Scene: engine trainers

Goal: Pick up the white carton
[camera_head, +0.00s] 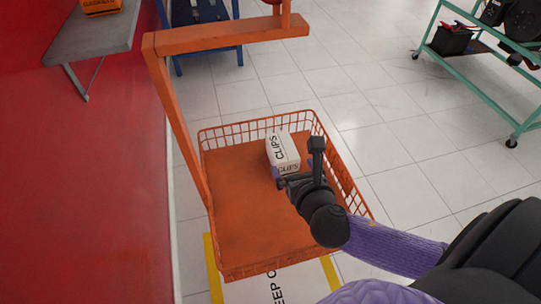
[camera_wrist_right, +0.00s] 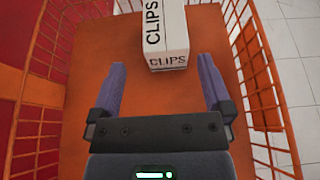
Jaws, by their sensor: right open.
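The white carton (camera_head: 283,148), printed "CLIPS", stands in the orange wire basket (camera_head: 232,217), toward its back right. In the right wrist view the carton (camera_wrist_right: 165,30) is at the top centre, just beyond the fingertips. My right gripper (camera_head: 283,178) is over the basket at the near side of the carton. In the right wrist view my right gripper (camera_wrist_right: 163,72) is open, with its two purple fingers apart and nothing between them. In the head view the gripper's body hides part of the basket floor. My left gripper is not in view.
An orange post and arm (camera_head: 228,35) rise at the basket's left. A red wall (camera_head: 70,170) with a grey shelf (camera_head: 97,36) is at the left. A green cart (camera_head: 485,70) stands back right. Tiled floor (camera_head: 420,150) right of the basket is clear.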

